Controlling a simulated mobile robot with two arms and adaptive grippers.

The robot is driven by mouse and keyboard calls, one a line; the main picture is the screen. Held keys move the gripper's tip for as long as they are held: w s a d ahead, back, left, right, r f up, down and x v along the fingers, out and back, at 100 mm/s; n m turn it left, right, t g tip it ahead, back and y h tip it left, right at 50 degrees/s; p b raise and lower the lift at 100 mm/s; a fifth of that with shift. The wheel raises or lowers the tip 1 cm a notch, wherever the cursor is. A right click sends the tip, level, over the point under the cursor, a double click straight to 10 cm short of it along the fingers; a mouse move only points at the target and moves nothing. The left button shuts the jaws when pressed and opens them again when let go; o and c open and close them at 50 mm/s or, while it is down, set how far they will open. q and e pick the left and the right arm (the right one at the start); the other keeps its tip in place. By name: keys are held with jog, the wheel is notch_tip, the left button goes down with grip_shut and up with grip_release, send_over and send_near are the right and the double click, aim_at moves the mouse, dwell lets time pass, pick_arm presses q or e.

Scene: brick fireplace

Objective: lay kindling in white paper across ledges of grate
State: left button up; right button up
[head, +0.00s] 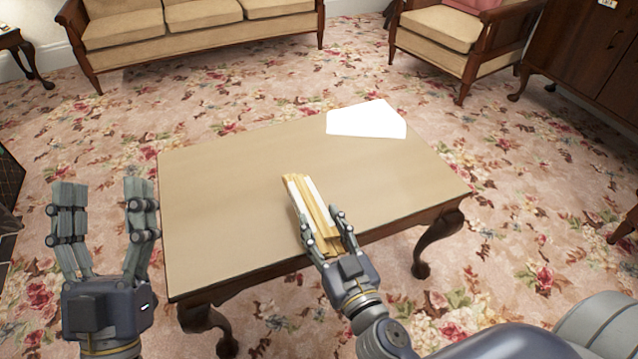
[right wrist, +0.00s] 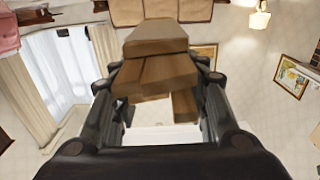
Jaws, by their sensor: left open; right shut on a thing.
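The kindling (head: 318,209) is a bundle of pale wood sticks with a white paper band showing on its side, above the table in the head view. My right gripper (head: 328,227) is shut on the kindling near its closer end. In the right wrist view, stick ends of the kindling (right wrist: 155,72) show between the fingers of my right gripper (right wrist: 160,100). My left gripper (head: 101,205) is open and empty, to the left of the table. The grate is not clearly visible in these frames.
A wooden table (head: 230,200) stands in the middle, with a white sheet (head: 366,121) at its back edge. A dark object (head: 8,190) shows at the far left edge. A sofa (head: 190,22) and an armchair (head: 440,28) stand behind. Flowered carpet around the table is mostly clear.

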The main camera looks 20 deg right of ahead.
jog(key=w, duration=0.1)
jog(key=w+d, duration=0.1)
jog(key=w, duration=0.1)
jog(key=w+d+p, duration=0.1)
jog(key=w, duration=0.1)
jog(key=shift+w+d, duration=0.1)
jog(key=shift+w, duration=0.1)
pick_arm(q)
jog(key=w+f+g+y, duration=0.2)
jog(key=w+f+g, duration=0.25)
jog(key=f, duration=0.35)
pick_arm(e)
jog(key=w+d, duration=0.1)
jog(key=w, duration=0.3)
jog(key=w+d+f, duration=0.1)
jog(key=w, duration=0.1)
jog(key=shift+w+d+f, duration=0.1)
jog(key=shift+w+d, duration=0.2)
jog(key=shift+w, duration=0.15)
notch_tip(320, 180, down, 4)
jog(key=shift+r+b, duration=0.25)
jog(key=shift+b, duration=0.75)
pick_arm(q)
jog(key=s+r+t+h, duration=0.2)
jog(key=s+r+t, duration=0.4)
jog(key=r, duration=0.4)
jog(key=shift+s+h, duration=0.15)
jog(key=shift+h, duration=0.25)
jog(key=shift+s+a, duration=0.1)
jog(key=shift+s, duration=0.05)
